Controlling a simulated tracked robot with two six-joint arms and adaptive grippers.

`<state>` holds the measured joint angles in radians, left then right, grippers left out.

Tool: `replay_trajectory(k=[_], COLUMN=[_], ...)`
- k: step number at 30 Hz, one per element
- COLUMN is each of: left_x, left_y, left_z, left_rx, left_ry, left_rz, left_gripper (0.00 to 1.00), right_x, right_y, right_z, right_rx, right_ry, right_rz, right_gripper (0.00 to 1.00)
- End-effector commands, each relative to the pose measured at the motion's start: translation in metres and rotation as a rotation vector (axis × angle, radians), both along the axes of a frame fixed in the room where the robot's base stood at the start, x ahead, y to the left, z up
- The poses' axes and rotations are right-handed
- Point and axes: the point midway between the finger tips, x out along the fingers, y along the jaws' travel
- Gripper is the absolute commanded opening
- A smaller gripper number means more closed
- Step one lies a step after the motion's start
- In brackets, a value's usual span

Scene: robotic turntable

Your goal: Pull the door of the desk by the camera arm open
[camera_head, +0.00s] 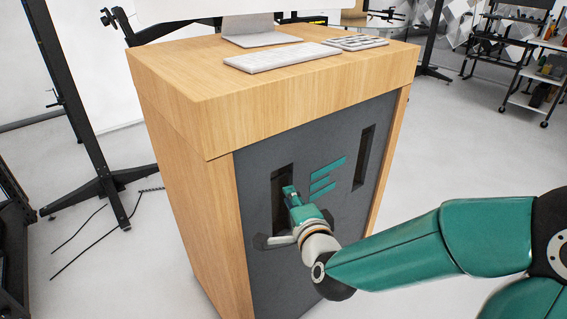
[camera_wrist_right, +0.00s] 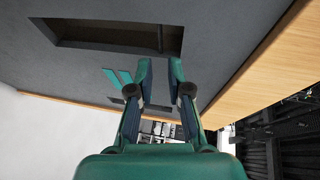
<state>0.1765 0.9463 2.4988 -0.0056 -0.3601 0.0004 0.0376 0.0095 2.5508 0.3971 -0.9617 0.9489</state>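The desk (camera_head: 230,120) has a wooden body and a dark grey front door (camera_head: 350,215) with a teal logo. The door looks closed, flush with the frame. It has two tall dark recesses, a left one (camera_head: 279,178) and a right one (camera_head: 363,157). My right gripper (camera_head: 290,190) is at the left recess, its teal fingertips overlapping the recess's right part. In the right wrist view the fingers (camera_wrist_right: 161,68) stand apart with nothing visible between them. The near recess (camera_wrist_right: 115,37) lies just beyond the tips; whether they touch it or are inside it I cannot tell. My left gripper is out of view.
A monitor stand (camera_head: 262,38), a keyboard (camera_head: 282,57) and a keypad (camera_head: 355,43) are on the desk top. A black stand (camera_head: 100,185) with cables is left of the desk. A shelf (camera_head: 530,75) stands far right. Light floor in front and right looks clear.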

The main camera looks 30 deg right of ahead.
Motion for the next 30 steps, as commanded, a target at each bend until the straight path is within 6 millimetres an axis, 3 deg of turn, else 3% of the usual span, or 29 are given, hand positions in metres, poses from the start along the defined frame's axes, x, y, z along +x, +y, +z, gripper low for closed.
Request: replay_trajectory(k=[1, 9, 19, 30], left_x=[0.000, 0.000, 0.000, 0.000], left_y=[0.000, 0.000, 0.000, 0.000], left_z=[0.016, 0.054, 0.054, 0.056], left_rx=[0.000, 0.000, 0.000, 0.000], left_ry=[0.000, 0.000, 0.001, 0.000], left_rz=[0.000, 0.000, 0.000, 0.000], left_gripper=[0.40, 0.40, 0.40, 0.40], right_x=[0.005, 0.029, 0.088, 0.105], right_y=[-0.002, -0.010, -0.030, -0.036], right_z=[0.005, -0.002, -0.017, -0.021], right_rx=[-0.002, 0.002, 0.001, 0.000], right_ry=[0.009, 0.007, 0.001, 0.001], right_rz=[-0.002, -0.001, -0.001, -0.001], right_gripper=[0.18, 0.18, 0.18, 0.18])
